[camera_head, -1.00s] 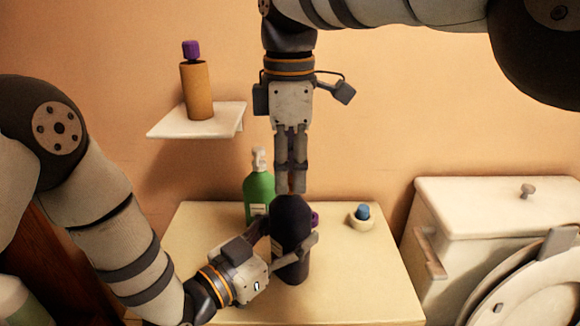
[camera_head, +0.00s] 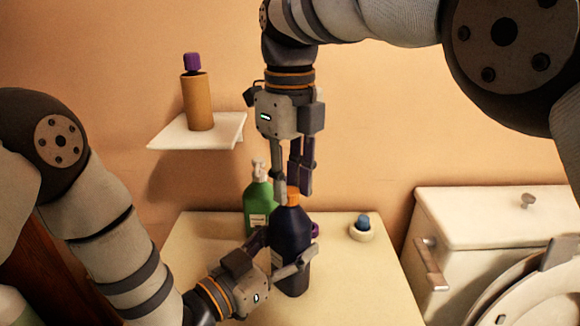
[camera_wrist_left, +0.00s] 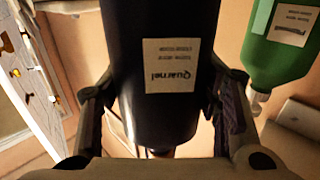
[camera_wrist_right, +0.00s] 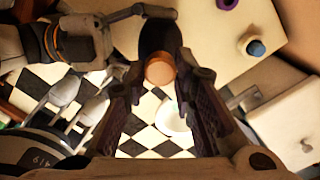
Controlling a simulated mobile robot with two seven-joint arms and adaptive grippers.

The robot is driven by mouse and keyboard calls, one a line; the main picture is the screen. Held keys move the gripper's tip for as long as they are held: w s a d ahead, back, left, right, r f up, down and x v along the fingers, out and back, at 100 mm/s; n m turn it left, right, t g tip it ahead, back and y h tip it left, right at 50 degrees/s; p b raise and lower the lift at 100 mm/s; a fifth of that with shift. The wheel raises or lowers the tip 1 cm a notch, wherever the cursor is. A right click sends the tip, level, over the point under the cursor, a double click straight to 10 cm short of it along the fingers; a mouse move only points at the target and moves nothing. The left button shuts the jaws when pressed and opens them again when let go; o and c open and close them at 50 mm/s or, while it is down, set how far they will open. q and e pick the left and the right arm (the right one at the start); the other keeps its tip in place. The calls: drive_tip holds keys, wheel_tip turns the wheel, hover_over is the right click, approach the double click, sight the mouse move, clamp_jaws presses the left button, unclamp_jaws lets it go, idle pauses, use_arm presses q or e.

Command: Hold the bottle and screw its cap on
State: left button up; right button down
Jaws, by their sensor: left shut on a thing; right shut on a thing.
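A dark navy bottle (camera_head: 291,238) stands upright above the cream counter, and its white label faces the left wrist camera (camera_wrist_left: 172,65). My left gripper (camera_head: 284,250) is shut around the bottle's body, one finger on each side. An orange cap (camera_head: 293,196) is at the top of the bottle; in the right wrist view the cap (camera_wrist_right: 160,70) shows end-on against the dark bottle. My right gripper (camera_head: 291,191) points straight down and is shut on the cap. The neck is hidden, so I cannot tell how far the cap is threaded.
A green bottle (camera_head: 258,207) stands close behind on the counter (camera_head: 365,285). A purple cap (camera_head: 315,230) and a white ring-like piece with a blue top (camera_head: 362,228) lie to the right. A wall shelf (camera_head: 170,140) holds a tan bottle (camera_head: 198,103). A toilet (camera_head: 480,215) is at right.

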drive_tip(key=c, duration=2.1)
unclamp_jaws()
drive_tip(key=shift+m, duration=0.7)
clamp_jaws()
drive_tip(key=o, duration=0.8)
unclamp_jaws()
drive_tip(key=c, duration=0.3)
drive_tip(key=n, duration=0.5)
clamp_jaws()
